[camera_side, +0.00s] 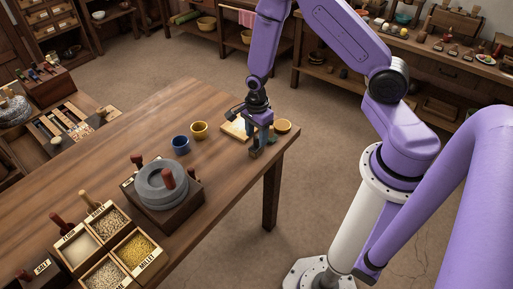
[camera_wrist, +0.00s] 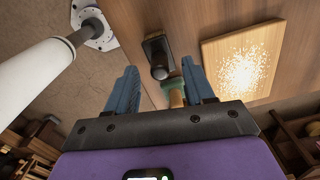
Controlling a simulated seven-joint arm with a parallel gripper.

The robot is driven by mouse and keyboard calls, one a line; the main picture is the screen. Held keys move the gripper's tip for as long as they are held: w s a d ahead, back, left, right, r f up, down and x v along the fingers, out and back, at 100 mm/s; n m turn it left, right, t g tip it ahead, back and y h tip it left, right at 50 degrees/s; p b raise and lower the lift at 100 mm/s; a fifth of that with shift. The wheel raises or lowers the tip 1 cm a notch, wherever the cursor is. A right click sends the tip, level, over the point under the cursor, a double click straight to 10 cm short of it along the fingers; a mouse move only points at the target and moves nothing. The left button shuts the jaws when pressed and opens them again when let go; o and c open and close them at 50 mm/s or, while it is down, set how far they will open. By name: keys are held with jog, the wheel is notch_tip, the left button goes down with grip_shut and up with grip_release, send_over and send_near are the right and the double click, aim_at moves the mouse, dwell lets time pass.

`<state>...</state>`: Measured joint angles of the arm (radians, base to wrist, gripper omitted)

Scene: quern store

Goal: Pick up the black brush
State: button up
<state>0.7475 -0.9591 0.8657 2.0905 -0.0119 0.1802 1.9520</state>
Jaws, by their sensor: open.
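In the wrist view a small black block with a rounded dark knob, which looks like the black brush (camera_wrist: 155,48), lies on the wooden table. It appears just beyond and between the fingertips of my gripper (camera_wrist: 159,66). The gripper is open, its two blue fingers spread apart with nothing held. A second item with a teal band and a tan end (camera_wrist: 176,94) shows closer in, beside the right finger. In the side view my gripper (camera_side: 258,147) points down at the table's far right end; I cannot make out the brush there.
A board with white flour (camera_wrist: 243,62) lies beside the brush; it also shows in the side view (camera_side: 234,131). A grey quern (camera_side: 160,187) and grain boxes (camera_side: 137,252) sit further left.

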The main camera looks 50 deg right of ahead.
jog(key=shift+f, duration=1.2)
grip_shut()
jog(key=shift+r, duration=0.15)
